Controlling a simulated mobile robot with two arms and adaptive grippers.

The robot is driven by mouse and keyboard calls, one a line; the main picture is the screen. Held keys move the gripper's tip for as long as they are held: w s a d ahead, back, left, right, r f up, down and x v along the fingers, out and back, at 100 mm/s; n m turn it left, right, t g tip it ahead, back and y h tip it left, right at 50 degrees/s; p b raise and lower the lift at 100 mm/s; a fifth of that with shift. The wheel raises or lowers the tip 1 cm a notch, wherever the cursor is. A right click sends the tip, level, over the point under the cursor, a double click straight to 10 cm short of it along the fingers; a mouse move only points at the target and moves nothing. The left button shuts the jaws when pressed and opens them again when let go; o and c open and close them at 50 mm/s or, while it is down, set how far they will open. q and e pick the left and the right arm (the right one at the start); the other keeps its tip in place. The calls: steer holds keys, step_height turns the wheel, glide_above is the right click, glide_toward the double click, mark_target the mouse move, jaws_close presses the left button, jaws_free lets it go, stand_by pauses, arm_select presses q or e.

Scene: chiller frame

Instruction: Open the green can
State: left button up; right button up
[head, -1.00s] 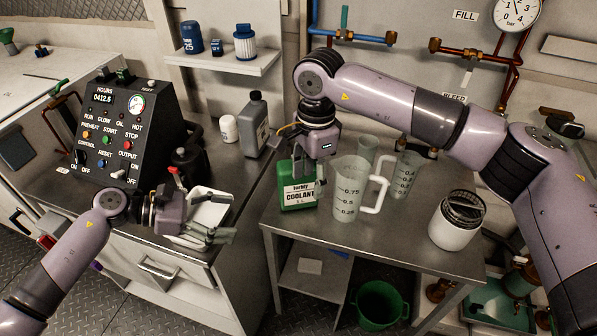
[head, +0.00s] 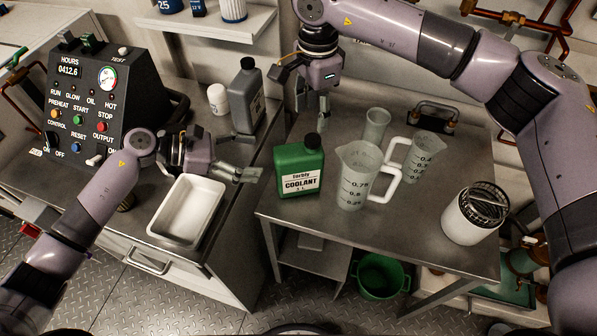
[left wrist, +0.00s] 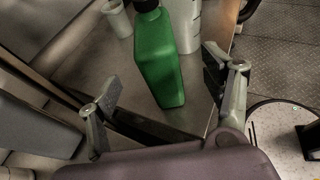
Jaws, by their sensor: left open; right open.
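The green can (head: 299,170), labelled coolant, stands upright on the right metal table with its black cap (head: 312,141) on. It also shows in the left wrist view (left wrist: 160,60), ahead of and between the open fingers. My left gripper (head: 250,174) is open and empty, just left of the can and apart from it, pointing toward it. The same gripper shows in the left wrist view (left wrist: 167,90). My right gripper (head: 312,108) is open, above and behind the can; its fingers appear clear of the cap.
A measuring jug (head: 352,180) stands close right of the can, with a second jug (head: 418,160) and a clear cup (head: 376,127) behind. A white canister (head: 474,214) is further right. A white tray (head: 187,211) and a grey bottle (head: 246,95) are on the left bench.

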mark_target(297, 159)
steer(key=shift+w+f, duration=0.25)
steer(key=shift+w, duration=0.25)
arm_select(q)
steer(key=x, duration=1.1)
steer(key=shift+w+a+f, duration=0.1)
steer(key=shift+w, duration=0.15)
arm_select(e)
steer(key=shift+s+r, duration=0.15)
steer(key=shift+s, duration=0.05)
arm_select(q)
steer(key=shift+w+d+f, duration=0.25)
steer(key=shift+d+f, duration=0.05)
steer(key=shift+d, duration=0.2)
arm_select(e)
steer(key=shift+w, duration=0.15)
arm_select(q)
steer(key=shift+s, duration=0.1)
steer(key=shift+c, duration=0.3)
